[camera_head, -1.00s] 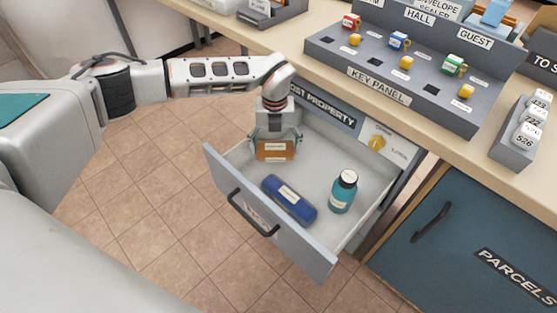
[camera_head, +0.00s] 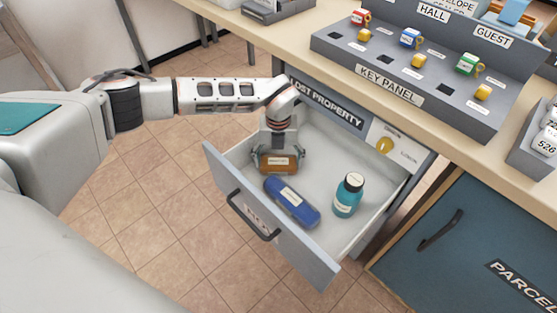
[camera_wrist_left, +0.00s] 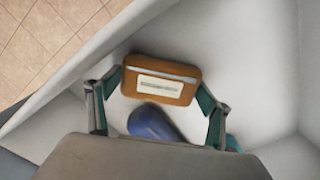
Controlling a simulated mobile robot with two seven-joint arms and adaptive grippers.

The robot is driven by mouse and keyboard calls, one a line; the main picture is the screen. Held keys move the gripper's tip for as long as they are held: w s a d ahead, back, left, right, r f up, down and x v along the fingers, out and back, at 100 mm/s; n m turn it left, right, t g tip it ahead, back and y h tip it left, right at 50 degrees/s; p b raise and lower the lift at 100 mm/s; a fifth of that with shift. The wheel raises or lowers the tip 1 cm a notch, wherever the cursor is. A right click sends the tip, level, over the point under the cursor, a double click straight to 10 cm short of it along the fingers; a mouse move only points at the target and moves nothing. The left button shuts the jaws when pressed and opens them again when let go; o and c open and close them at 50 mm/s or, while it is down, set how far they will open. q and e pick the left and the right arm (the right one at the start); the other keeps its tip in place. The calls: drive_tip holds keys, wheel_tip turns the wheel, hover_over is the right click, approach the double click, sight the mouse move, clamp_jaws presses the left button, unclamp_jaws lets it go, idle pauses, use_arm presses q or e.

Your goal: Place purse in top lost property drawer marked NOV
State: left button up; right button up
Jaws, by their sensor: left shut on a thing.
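The purse (camera_head: 278,163) is small and orange-brown with a pale label. My left gripper (camera_head: 279,158) is shut on it and holds it inside the open lost property drawer (camera_head: 318,262), at the drawer's back left. The left wrist view shows the purse (camera_wrist_left: 160,79) between the two fingers of my left gripper (camera_wrist_left: 158,92). Whether the purse touches the drawer floor I cannot tell. The drawer is grey with a dark handle, and the label on its front is only partly legible. My right gripper is not in view.
A key panel (camera_head: 440,75) with several coloured tags stands on the counter above. A blue parcels cabinet (camera_head: 470,240) is at right.

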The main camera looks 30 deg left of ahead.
sight(279, 160)
use_arm(q)
drive_tip(key=o, duration=1.1)
drive_tip(key=shift+o, duration=0.2)
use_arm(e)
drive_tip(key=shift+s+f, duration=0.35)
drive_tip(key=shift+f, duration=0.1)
use_arm(q)
drive_tip(key=r+p, duration=0.1)
drive_tip(key=r, duration=0.4)
drive_tip(key=shift+w+r+p, duration=0.2)
drive_tip(key=shift+p, duration=0.15)
wheel_tip(279, 160, up, 7)
drive_tip(key=p, duration=0.2)
drive_tip(key=shift+s, duration=0.2)
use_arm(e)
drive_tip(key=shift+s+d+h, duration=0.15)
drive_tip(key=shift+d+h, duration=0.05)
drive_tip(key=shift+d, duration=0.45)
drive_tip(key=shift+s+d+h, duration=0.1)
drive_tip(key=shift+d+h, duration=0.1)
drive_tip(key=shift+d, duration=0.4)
use_arm(q)
drive_tip(key=shift+f, duration=0.1)
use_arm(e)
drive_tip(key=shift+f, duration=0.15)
